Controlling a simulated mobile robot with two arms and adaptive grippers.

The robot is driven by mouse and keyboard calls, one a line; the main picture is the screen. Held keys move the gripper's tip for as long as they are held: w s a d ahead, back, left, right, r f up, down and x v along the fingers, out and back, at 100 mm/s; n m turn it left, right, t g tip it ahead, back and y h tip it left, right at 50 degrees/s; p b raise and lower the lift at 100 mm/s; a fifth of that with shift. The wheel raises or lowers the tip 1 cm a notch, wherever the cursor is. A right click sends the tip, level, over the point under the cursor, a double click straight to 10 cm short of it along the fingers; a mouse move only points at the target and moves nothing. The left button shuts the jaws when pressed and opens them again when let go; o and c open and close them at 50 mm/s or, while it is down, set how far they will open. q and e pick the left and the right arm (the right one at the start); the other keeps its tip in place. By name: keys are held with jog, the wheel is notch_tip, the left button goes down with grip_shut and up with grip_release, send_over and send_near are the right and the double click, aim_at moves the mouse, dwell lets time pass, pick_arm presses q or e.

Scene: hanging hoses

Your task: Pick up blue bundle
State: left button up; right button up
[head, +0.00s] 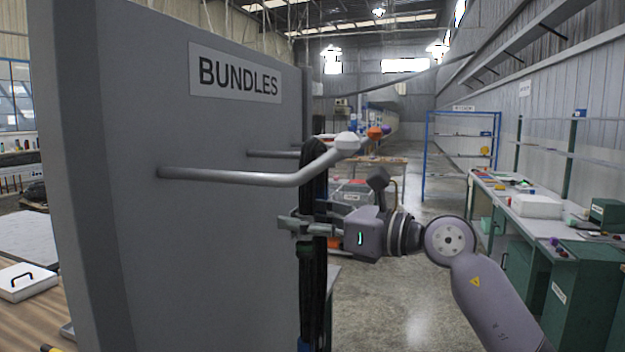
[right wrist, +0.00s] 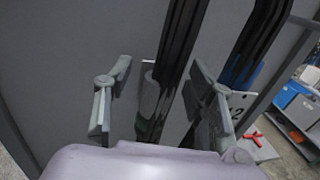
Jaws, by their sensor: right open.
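A bundle of black hoses (head: 314,285) hangs beside the grey board, below the bent pegs. A sliver of blue shows at its lower left edge in the head view. My right gripper (head: 298,228) is at the hoses, across their upper part. In the right wrist view it is open (right wrist: 160,100), with black hose strands (right wrist: 178,65) running between its fingers. A second dark bundle (right wrist: 262,35) hangs right of the fingers, with a blue part (right wrist: 243,72) on it. I cannot tell which strands belong to the blue bundle. My left gripper is not in view.
The grey board (head: 200,250) carries a BUNDLES sign (head: 235,75). A green workbench (head: 570,290) stands right. The floor between is clear.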

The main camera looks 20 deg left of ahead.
jog(key=shift+a+f, duration=0.1)
jog(key=shift+a, duration=0.15)
jog(key=shift+d, duration=0.2)
jog(key=shift+c, duration=1.1)
jog(key=shift+a, duration=0.1)
grip_shut()
jog(key=shift+w+r, duration=0.1)
jog(key=shift+r, duration=0.15)
